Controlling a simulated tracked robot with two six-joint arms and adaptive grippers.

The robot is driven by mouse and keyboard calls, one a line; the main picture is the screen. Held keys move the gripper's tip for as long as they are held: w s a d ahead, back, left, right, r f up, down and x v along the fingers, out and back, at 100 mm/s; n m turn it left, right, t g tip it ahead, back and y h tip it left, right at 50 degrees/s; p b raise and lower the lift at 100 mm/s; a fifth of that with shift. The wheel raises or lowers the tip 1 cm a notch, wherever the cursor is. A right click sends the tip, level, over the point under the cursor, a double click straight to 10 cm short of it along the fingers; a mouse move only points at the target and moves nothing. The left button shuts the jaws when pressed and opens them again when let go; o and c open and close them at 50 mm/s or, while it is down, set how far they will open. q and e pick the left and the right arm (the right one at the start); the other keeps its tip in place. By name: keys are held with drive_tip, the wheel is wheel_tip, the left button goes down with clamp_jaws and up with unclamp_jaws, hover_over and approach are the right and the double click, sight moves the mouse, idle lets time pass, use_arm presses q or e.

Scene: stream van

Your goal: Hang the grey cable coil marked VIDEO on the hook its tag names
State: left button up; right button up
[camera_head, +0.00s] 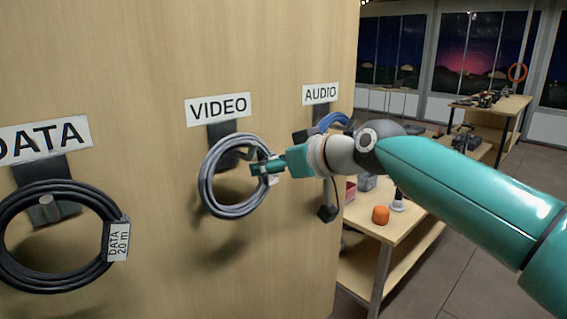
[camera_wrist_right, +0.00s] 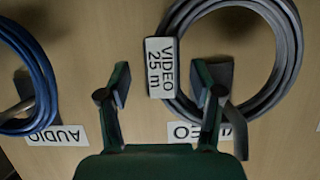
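The grey VIDEO cable coil (camera_head: 207,187) is against the wooden panel below the VIDEO sign (camera_head: 218,109). The VIDEO hook (camera_head: 221,131) has its plate behind the coil's top, and a dark part of it shows inside the ring, so the coil appears to be around it. Whether its weight rests there is hard to tell. In the right wrist view the coil (camera_wrist_right: 287,50) bears a white tag (camera_wrist_right: 161,68) reading VIDEO 25 m. My right gripper (camera_head: 266,169) is at the coil's right side. Its fingers (camera_wrist_right: 161,84) are apart, with gaps beside the tag. My left gripper is out of view.
A black DATA coil (camera_head: 15,273) hangs at the left under its DATA sign (camera_head: 45,140). A blue coil (camera_wrist_right: 38,75) hangs by the AUDIO sign (camera_head: 321,93), partly behind my right arm. A workbench (camera_head: 408,228) with an orange object (camera_head: 380,215) stands right of the panel.

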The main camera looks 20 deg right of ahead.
drive_tip(key=shift+f, duration=0.1)
drive_tip(key=s+f+b+v, duration=0.1)
drive_tip(key=f+b+v, duration=0.1)
drive_tip(key=v, duration=1.7)
drive_tip(key=shift+s+d+f+b, duration=0.2)
drive_tip(key=shift+s+f+b, duration=0.05)
drive_tip(key=shift+f+b, duration=0.1)
idle(0.3)
